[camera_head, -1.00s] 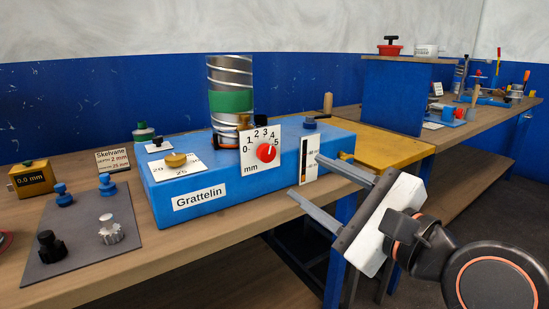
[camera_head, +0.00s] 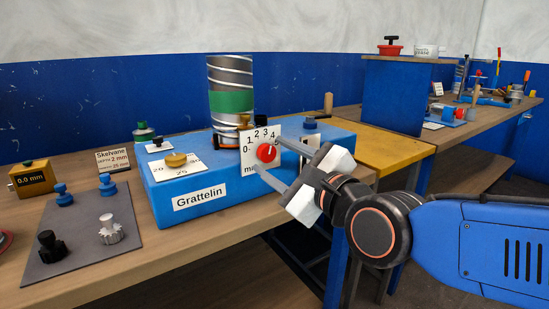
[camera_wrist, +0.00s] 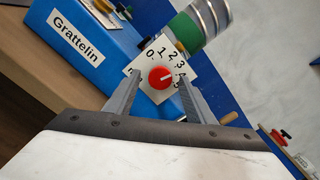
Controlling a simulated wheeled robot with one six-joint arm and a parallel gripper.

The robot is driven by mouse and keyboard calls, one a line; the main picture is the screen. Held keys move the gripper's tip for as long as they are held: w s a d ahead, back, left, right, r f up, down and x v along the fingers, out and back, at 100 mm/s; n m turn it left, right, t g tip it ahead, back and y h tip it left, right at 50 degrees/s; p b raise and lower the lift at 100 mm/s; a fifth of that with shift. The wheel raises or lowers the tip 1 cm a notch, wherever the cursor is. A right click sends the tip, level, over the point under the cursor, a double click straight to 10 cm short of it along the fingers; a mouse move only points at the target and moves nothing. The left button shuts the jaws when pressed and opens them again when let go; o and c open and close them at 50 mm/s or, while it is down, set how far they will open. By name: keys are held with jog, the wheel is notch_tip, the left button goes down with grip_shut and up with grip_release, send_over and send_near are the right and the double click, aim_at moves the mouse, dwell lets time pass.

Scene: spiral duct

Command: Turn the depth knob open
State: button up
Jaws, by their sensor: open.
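The depth knob is a round red knob (camera_head: 266,152) with a white pointer line on a white dial plate (camera_head: 249,143) marked 0 to 5 and mm. The plate is on the front of the blue Grattelin box (camera_head: 168,199). In the head view the pointer is toward the upper right, near 4. My gripper (camera_head: 277,163) is open, its two fingers reaching toward the plate. In the wrist view the red knob (camera_wrist: 160,77) shows between the two open fingertips (camera_wrist: 158,79). Whether the fingers touch the knob I cannot tell.
A spiral metal duct (camera_head: 231,80) with a green band stands on the box. A brass knob (camera_head: 176,160) sits on top. A grey mat (camera_head: 82,240) with several knobs lies left. A yellow gauge (camera_head: 33,179) and a Skelvane card (camera_head: 113,159) stand behind it.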

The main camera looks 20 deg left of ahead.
jog(key=shift+w+a, duration=0.2)
jog(key=shift+a, duration=0.05)
jog(key=c, duration=1.1)
jog(key=shift+o, duration=0.2)
